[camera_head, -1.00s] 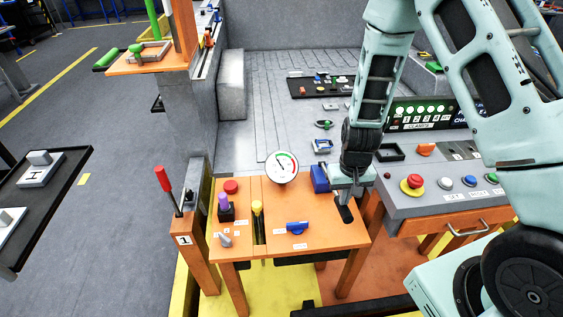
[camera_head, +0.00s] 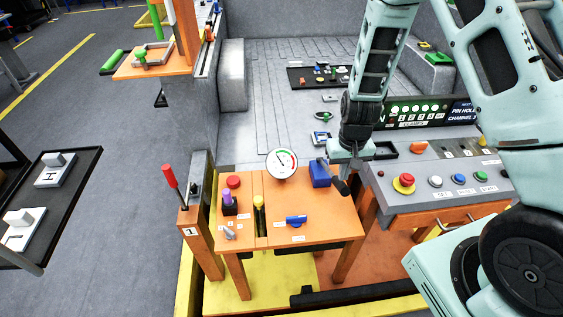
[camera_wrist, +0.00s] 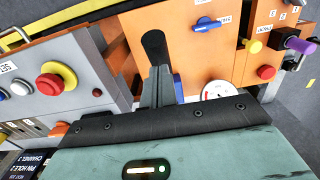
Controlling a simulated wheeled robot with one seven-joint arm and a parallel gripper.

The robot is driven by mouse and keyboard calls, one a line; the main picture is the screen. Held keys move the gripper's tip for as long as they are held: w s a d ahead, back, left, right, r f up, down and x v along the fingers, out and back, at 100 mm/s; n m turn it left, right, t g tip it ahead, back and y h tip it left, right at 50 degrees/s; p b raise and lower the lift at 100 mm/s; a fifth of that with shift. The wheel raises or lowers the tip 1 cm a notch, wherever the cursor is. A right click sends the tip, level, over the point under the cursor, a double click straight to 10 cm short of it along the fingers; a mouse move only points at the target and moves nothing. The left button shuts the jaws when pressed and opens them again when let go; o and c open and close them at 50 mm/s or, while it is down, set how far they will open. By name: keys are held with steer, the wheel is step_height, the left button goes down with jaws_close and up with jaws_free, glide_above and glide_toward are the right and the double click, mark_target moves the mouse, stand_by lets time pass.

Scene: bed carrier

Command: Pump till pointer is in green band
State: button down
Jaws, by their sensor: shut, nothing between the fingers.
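A white round gauge (camera_head: 281,163) stands at the back of the orange table, with a green band at its upper right and red beside it. Its thin pointer seems to lean up and left, outside the green, but it is small. A blue pump block (camera_head: 320,173) with a black lever (camera_head: 341,187) sits at the table's right side. My gripper (camera_head: 340,167) is shut and empty, pointing down right by the lever. In the wrist view my fingers (camera_wrist: 157,82) are close to the black lever (camera_wrist: 154,45); I cannot tell whether they touch. The gauge is partly hidden there.
The table also carries a blue handle (camera_head: 296,220), a yellow knob (camera_head: 258,202), a purple-topped knob (camera_head: 228,200) and a red button (camera_head: 233,181). A red lever (camera_head: 169,176) stands at left. A grey console (camera_head: 415,205) with buttons stands close at right.

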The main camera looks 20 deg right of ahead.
steer(key=shift+s+f+b, duration=0.15)
steer(key=shift+f+b, duration=0.6)
steer(key=shift+f, duration=0.1)
steer(key=shift+r+p, duration=0.85)
steer(key=shift+r, duration=0.1)
steer(key=shift+f, duration=0.1)
